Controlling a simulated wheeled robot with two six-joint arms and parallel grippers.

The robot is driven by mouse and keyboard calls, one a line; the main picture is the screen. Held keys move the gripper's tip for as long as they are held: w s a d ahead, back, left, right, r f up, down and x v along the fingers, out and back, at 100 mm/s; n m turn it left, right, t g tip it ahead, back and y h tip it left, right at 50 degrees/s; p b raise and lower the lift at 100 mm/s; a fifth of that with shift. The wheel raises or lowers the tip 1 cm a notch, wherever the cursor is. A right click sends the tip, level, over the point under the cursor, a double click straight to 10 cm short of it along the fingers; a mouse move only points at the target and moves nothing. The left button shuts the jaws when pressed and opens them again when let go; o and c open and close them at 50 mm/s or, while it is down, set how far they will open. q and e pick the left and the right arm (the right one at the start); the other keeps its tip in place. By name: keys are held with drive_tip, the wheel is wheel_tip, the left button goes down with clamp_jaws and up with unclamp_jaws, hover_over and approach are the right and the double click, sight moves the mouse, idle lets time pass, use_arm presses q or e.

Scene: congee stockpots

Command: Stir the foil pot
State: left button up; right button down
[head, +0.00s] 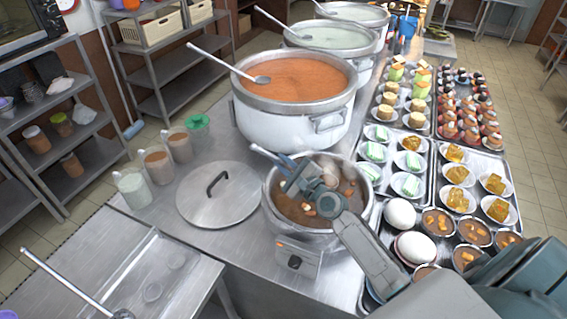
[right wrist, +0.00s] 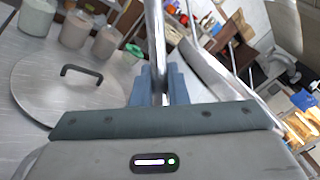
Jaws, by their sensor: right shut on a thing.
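The foil pot (head: 285,250) is the small metal pot at the near end of the row of pots. It holds brown stew with chunks. My right gripper (head: 297,178) is over this pot and is shut on a metal ladle handle (head: 264,153), whose end sticks out to the upper left. In the right wrist view the handle (right wrist: 155,40) passes between the blue fingertips. The ladle's lower end is hidden, so I cannot tell how deep it sits. My left gripper is not in view.
A lid (head: 218,200) lies flat left of the pot. A large pot of orange congee (head: 295,110) with a ladle stands behind it. Several cups (head: 158,165) stand at the left edge. Dessert trays (head: 430,170) and bowls (head: 440,222) crowd the right side.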

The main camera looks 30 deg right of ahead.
drive_tip(key=shift+r, duration=4.4)
drive_tip(key=shift+n+g, duration=0.4)
drive_tip(key=shift+n, duration=0.7)
drive_tip(key=shift+s+f, duration=0.1)
